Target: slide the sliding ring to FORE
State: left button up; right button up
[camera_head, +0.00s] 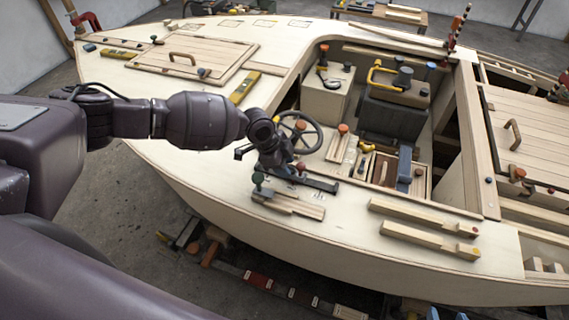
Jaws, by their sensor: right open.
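My left gripper (272,168) reaches in from the left over the near side deck of the plywood hull. Its fingers point down at a short dark track (318,183) with small pale labels beside it. The fingers are dark and small against the track, so I cannot tell whether they are open or shut. I cannot make out the sliding ring; the gripper may be hiding it. A dark green knob (258,179) stands just left of the fingers. The FORE label cannot be read. My right gripper is not in view.
A steering wheel (301,131) stands just behind the gripper. Wooden strips (290,206) lie in front of the track, and two longer battens (425,215) lie to the right. The open cockpit holds a dark seat (391,108) and several loose items. The foredeck has a hatch (185,62).

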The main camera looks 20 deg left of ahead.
aim_at(257, 165)
pick_arm(q)
jog(key=shift+c, duration=0.3)
grip_shut()
jog(key=shift+a, duration=0.1)
jog(key=a+b, duration=0.2)
jog(key=a, duration=0.5)
jog(key=shift+w+a+f, duration=0.1)
jog(key=shift+a+f, duration=0.05)
jog(key=shift+a, duration=0.45)
jog(key=shift+w, duration=0.1)
jog(key=shift+o, duration=0.3)
grip_release()
jog(key=shift+a, duration=0.1)
